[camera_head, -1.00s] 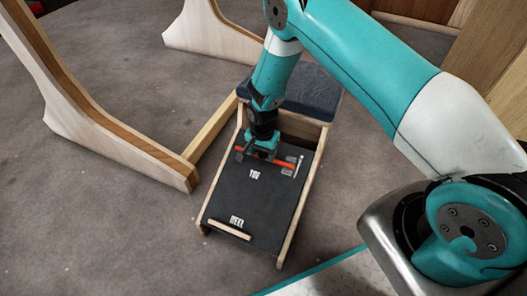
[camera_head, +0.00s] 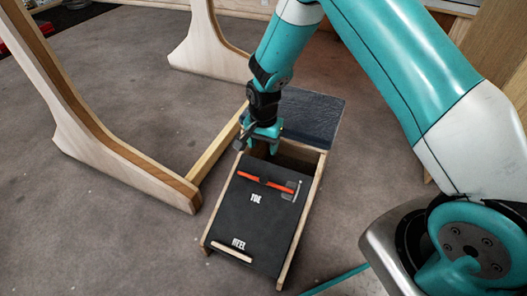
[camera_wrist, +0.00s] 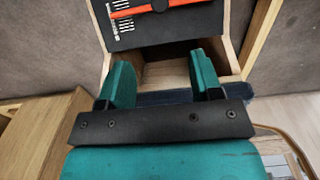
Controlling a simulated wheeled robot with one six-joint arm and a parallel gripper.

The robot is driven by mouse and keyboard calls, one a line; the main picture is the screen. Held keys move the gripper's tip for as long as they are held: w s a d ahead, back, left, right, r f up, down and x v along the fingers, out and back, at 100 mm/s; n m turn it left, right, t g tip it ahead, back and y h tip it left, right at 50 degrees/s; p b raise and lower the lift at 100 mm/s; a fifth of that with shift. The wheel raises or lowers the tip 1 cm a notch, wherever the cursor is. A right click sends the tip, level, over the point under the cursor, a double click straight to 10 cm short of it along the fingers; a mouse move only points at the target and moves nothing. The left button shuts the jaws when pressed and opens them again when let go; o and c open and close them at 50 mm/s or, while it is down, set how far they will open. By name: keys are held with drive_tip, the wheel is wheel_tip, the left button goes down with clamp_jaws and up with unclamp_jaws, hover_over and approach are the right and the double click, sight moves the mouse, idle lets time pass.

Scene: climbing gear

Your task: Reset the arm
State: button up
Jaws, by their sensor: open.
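My gripper (camera_head: 260,143) hangs open and empty above the far end of a wooden stool with a black sloped board (camera_head: 244,219). In the wrist view its two teal fingers (camera_wrist: 162,77) stand wide apart with nothing between them. An orange-handled tool (camera_head: 265,184) lies across the upper part of the board, apart from the gripper. The tool also shows at the top of the wrist view (camera_wrist: 180,4). My arm reaches in from the right, bent down over the stool.
A dark padded seat (camera_head: 311,118) forms the stool's far end, with an open gap (camera_head: 298,153) in front of it. A pale wooden frame (camera_head: 120,158) stands close on the left.

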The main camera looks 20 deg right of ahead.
drive_tip(key=shift+r, duration=0.45)
drive_tip(key=s+a+r+n+y, duration=0.1)
drive_tip(key=s+a+r+n, duration=0.2)
drive_tip(key=r, duration=0.6)
drive_tip(key=s+a+r+n+y, duration=0.1)
drive_tip(key=s+r+n, duration=0.4)
drive_tip(key=r, duration=0.5)
drive_tip(key=s+a+r+n+y, duration=0.1)
drive_tip(key=s+r+n, duration=0.35)
drive_tip(key=s, duration=0.55)
drive_tip(key=s+r+n+y, duration=0.1)
drive_tip(key=s+r+n, duration=0.4)
drive_tip(key=s, duration=0.5)
wheel_tip(320, 180, up, 32)
drive_tip(key=m+p, duration=0.1)
drive_tip(key=p, duration=3.1)
drive_tip(key=shift+w+a+r, duration=0.15)
drive_tip(key=shift+w+r, duration=0.05)
drive_tip(key=shift+w, duration=0.25)
